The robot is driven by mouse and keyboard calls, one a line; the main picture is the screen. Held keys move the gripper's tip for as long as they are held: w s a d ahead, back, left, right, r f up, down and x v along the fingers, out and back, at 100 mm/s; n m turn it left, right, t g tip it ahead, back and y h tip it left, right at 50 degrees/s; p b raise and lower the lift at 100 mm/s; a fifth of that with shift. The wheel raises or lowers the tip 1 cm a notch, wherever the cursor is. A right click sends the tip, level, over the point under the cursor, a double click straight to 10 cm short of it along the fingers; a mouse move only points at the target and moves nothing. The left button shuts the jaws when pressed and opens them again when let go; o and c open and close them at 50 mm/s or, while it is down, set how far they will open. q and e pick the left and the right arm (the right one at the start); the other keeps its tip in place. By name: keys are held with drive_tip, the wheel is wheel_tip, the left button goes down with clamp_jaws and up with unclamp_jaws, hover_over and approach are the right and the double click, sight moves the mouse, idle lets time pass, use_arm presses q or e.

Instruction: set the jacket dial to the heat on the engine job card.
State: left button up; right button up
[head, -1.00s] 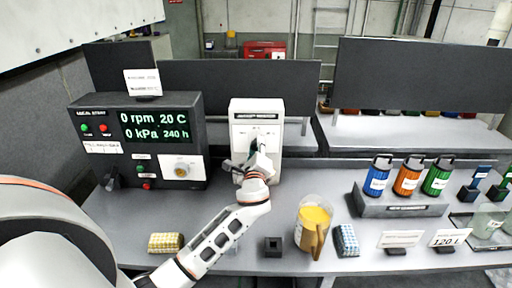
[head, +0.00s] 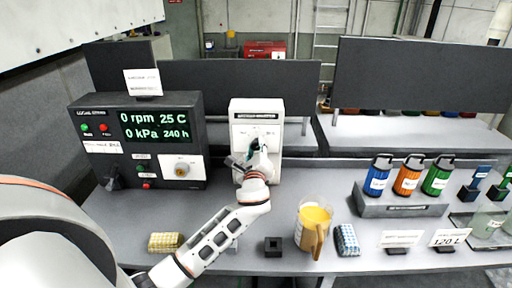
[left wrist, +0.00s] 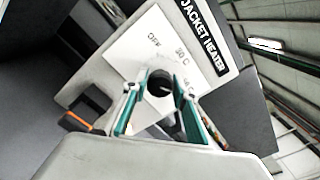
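My left gripper (head: 247,160) is at the heater front. In the left wrist view its teal fingers flank the dial closely on both sides and appear closed on it. The dial's pointer cannot be made out. A white card (head: 142,82) stands on top of the control console; its print is too small to read.
The console (head: 150,135) at the left displays 0 rpm, 25 C, 0 kPa and 240 h. Coloured bottles (head: 408,178) stand at the right.

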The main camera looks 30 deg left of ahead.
use_arm(q)
drive_tip(key=shift+o, duration=1)
drive_tip(key=shift+d, duration=0.1)
drive_tip(key=v, duration=1.2)
